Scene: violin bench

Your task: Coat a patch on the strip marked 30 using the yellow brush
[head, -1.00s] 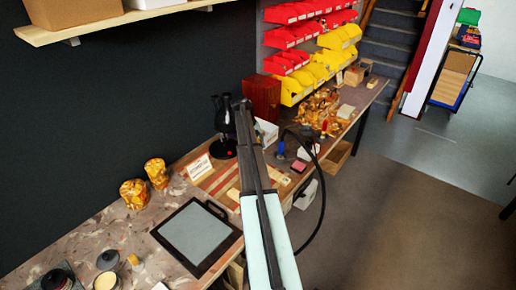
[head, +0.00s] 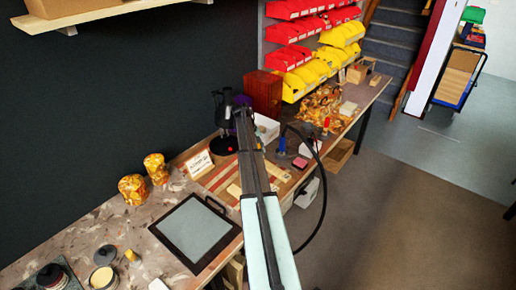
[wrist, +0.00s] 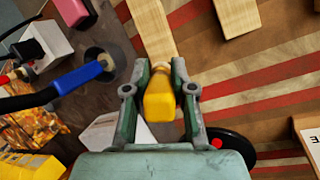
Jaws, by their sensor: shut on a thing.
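My gripper (wrist: 160,92) is shut on the yellow brush (wrist: 159,103) in the wrist view. The brush is seen nearly end-on, so its bristles are hard to make out. Beyond it lies a pale wooden strip (wrist: 152,28), whose near end is partly behind the brush. I cannot tell whether they touch. Another pale strip (wrist: 237,14) lies to the right on the striped surface (wrist: 215,95). No number is readable on either strip. In the head view my arm hides the gripper and brush, and part of the striped board (head: 224,176).
A blue-handled tool (wrist: 75,79) rests in a round holder at left in the wrist view. In the head view, a black kettle-like pot (head: 222,143), a sign card (head: 199,165) and amber jars (head: 132,188) stand left of my arm. A framed grey panel (head: 193,235) lies nearer.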

